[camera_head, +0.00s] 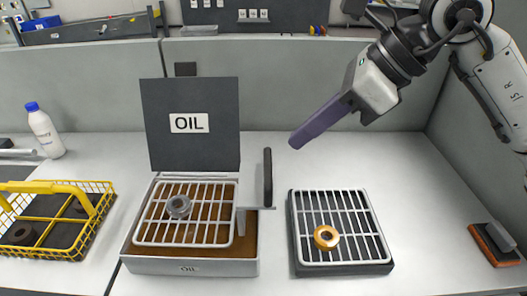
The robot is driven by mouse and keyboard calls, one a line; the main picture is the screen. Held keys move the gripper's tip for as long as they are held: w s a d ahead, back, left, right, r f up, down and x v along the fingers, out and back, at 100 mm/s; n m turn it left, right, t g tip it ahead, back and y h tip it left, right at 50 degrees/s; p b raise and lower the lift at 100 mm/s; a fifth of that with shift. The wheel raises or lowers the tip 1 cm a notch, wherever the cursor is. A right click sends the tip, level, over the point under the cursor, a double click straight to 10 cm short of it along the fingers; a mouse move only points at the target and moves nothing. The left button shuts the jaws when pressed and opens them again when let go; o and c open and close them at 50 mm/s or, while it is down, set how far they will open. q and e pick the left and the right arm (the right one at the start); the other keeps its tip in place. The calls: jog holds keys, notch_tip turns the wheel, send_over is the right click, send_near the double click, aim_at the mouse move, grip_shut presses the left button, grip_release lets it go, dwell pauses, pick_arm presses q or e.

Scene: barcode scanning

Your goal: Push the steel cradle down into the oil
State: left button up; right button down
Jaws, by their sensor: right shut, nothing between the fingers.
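The steel cradle (158,237) is a wire grid across the box marked OIL (150,264), near its top. A grey ring (179,206) lies on it. Brown oil (246,238) shows below and beside the grid; I cannot tell its exact depth under the bars. A black upright handle (267,178) stands at the right side of the box on a metal bracket. The lid with the OIL label (190,123) is raised. My right gripper (300,140) is shut and empty, above and right of the handle, apart from it. My left gripper is not in view.
A dark tray with a wire grid (342,256) holds a golden ring (326,237) right of the box. A yellow wire basket (75,247) stands at left, a white bottle (44,131) behind it. A red-brown brush-like block (493,245) lies far right. The table between is clear.

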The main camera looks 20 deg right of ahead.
aim_at(269, 164)
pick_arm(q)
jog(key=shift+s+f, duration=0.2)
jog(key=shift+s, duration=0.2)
pick_arm(e)
jog(key=b+x, duration=0.1)
jog(key=x, duration=0.5)
jog(key=shift+w+a+f, duration=0.1)
jog(key=shift+a+f, duration=0.05)
jog(key=shift+f, duration=0.1)
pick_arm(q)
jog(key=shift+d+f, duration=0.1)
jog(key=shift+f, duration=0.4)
pick_arm(e)
jog(key=shift+f, duration=0.1)
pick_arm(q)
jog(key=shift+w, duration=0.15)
pick_arm(e)
jog(key=shift+a, duration=0.1)
